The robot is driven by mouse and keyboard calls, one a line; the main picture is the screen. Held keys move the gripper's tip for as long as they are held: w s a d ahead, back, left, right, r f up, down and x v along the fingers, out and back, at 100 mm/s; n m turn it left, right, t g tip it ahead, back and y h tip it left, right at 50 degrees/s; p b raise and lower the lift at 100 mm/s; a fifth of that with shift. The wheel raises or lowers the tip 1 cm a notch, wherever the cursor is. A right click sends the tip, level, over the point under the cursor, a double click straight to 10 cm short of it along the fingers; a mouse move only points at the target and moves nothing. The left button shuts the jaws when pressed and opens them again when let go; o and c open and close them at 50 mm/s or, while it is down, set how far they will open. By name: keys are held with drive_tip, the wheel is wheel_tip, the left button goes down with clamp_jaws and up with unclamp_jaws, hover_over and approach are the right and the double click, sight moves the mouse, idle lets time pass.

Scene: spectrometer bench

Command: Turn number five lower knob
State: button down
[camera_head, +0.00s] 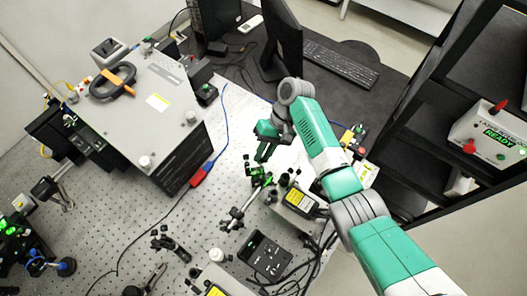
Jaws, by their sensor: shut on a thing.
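My gripper (263,156) reaches down from the end of my white and green arm, near the middle of the bench. Its narrow fingers are closed at a small optical mount (257,178) lit green, at a small knob on it. The knob is hidden by the fingers and too small to make out. No number label can be read on the mounts, so I cannot tell which one is number five.
A large grey box (160,95) with a black and orange tool on top stands to the left. A yellow-labelled device (299,198) and a black control box (265,257) sit close by. A monitor (282,40) is behind; a black shelf with a laser ready box (490,135) is at right.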

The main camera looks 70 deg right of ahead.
drive_tip(key=c, duration=1.4)
unclamp_jaws()
drive_tip(key=shift+o, duration=0.2)
drive_tip(key=shift+d+r, duration=0.1)
drive_tip(key=shift+r, duration=0.05)
drive_tip(key=v, duration=0.7)
drive_tip(key=shift+r+p, duration=0.25)
drive_tip(key=shift+p, duration=0.15)
drive_tip(key=shift+s+d, duration=0.1)
